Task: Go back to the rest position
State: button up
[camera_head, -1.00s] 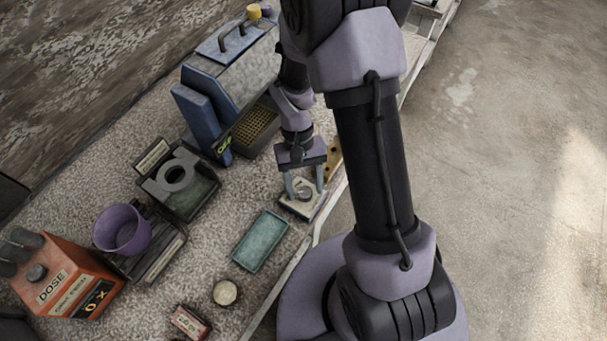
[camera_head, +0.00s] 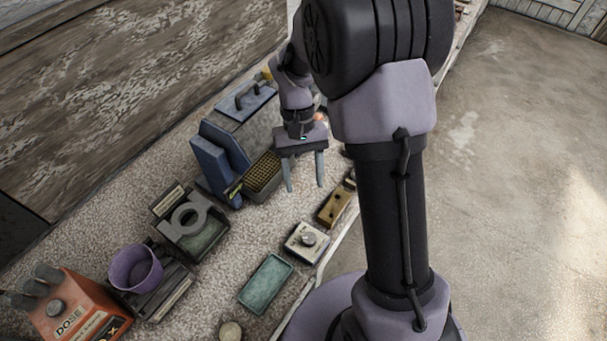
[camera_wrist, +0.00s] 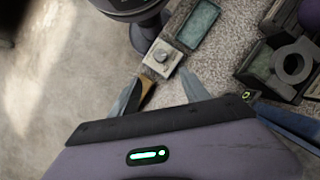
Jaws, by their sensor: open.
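My gripper (camera_head: 305,172) is raised above the bench in the head view, with its two grey fingers apart and nothing between them. Below it, a pale square block with a round grey knob (camera_head: 307,241) sits near the bench edge. In the wrist view my gripper (camera_wrist: 163,88) also shows open and empty, and the knobbed block (camera_wrist: 163,57) lies beyond the fingertips, apart from them. A wooden block with dark holes (camera_head: 335,207) is beside the knobbed block, partly hidden by a finger in the wrist view.
A green tray (camera_head: 265,284) lies near the edge. A dark box with a grey ring (camera_head: 188,222), a purple cup (camera_head: 136,268) and an orange dose box (camera_head: 75,305) stand to the left. A blue-grey machine (camera_head: 218,165) stands behind my gripper. Open floor (camera_head: 510,170) is at right.

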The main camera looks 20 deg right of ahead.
jog(key=s+a+r+m+t+b, duration=0.1)
jog(key=s+a+r+t+b, duration=0.1)
jog(key=s+r+t+b, duration=0.2)
jog(key=s+a+r+m+t+y+b, duration=0.1)
jog(key=s+a+r+t+b, duration=0.2)
jog(key=s+t+b, duration=0.3)
jog(key=s, duration=0.3)
jog(key=shift+s+r+m, duration=0.35)
jog(key=shift+s+m, duration=0.05)
